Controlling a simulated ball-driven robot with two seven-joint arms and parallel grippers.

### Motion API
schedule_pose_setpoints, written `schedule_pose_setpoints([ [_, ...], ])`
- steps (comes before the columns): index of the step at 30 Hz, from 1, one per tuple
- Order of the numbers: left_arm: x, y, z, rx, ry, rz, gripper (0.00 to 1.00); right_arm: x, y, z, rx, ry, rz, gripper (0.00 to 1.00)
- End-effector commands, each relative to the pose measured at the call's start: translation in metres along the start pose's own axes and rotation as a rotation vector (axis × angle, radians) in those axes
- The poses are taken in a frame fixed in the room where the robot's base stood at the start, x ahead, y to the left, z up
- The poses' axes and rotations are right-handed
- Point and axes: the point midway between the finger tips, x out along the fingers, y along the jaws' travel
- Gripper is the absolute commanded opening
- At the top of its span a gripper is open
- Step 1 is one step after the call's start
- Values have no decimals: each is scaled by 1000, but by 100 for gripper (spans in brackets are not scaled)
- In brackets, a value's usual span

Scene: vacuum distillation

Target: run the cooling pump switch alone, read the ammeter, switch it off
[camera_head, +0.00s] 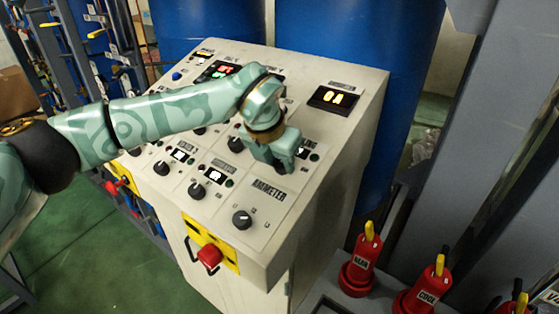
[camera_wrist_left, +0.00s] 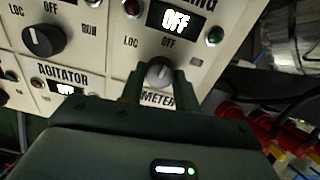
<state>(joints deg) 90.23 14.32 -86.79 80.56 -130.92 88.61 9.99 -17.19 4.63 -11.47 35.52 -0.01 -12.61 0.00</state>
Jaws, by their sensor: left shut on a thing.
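My left gripper (camera_head: 284,158) is over the cooling section of the sloped control panel (camera_head: 330,150). In the left wrist view its fingers (camera_wrist_left: 158,80) are shut on a grey rotary knob (camera_wrist_left: 158,72), the cooling switch. The display (camera_wrist_left: 175,20) above this knob reads OFF, under a label ending in "ING". A green lamp (camera_wrist_left: 215,35) sits beside the display; I cannot tell whether it is lit. My gripper hides the cooling knob in the head view. My right gripper is not in view.
The ammeter selector knob (camera_head: 242,220) is nearer the panel's front edge. A red stop button (camera_head: 209,256) is on the front face.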

Motion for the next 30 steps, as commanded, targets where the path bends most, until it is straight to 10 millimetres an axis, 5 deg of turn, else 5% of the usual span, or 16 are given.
schedule_pose_setpoints([
  [30, -1, 2, 0, 832, -32, -17, 9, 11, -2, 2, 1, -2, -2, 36],
])
